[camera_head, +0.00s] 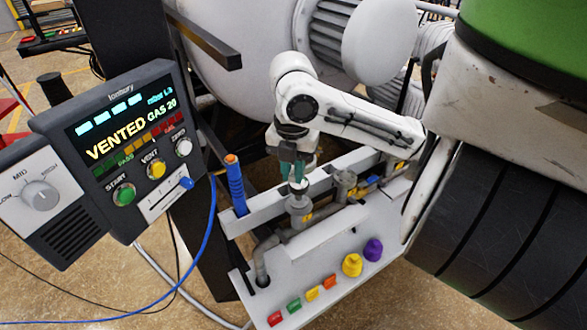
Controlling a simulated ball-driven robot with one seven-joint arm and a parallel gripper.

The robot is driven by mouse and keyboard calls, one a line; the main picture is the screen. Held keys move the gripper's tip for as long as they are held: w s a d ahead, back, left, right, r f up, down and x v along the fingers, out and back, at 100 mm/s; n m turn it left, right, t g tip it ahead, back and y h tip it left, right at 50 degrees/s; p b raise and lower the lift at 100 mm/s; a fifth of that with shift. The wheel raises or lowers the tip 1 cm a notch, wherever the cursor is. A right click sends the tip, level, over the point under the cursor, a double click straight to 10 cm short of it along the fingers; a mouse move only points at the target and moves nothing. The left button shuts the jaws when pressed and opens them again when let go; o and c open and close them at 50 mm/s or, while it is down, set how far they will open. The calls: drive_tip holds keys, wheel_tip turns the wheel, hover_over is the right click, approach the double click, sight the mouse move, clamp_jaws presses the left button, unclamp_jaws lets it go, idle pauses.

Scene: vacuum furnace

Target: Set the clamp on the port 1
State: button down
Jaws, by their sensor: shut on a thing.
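My gripper (298,172), with teal fingers, points down over the white bench. It is shut on a small grey metal piece (298,187), seemingly the clamp, right at the top of the nearer grey port (300,207). I cannot tell whether the clamp is around the port's rim or just above it. A second upright grey port (346,184) stands to the right along the same pipe. The port numbers are too small to read. The fingers partly hide the clamp.
A blue wand with an orange tip (236,187) stands upright left of the port. Several coloured blocks and knobs, including a yellow one (352,265), sit at the bench's front. A control panel (120,150) reading "VENTED GAS 20" is at left. The white furnace (240,60) is behind.

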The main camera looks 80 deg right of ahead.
drive_tip(key=shift+w+f, duration=0.1)
drive_tip(key=shift+f, duration=0.5)
wheel_tip(320, 180, down, 13)
idle(2.1)
drive_tip(key=shift+f, duration=0.1)
idle(0.5)
drive_tip(key=c, duration=1)
unclamp_jaws()
wheel_tip(320, 180, up, 11)
drive_tip(key=shift+f, duration=0.1)
drive_tip(key=shift+f, duration=0.1)
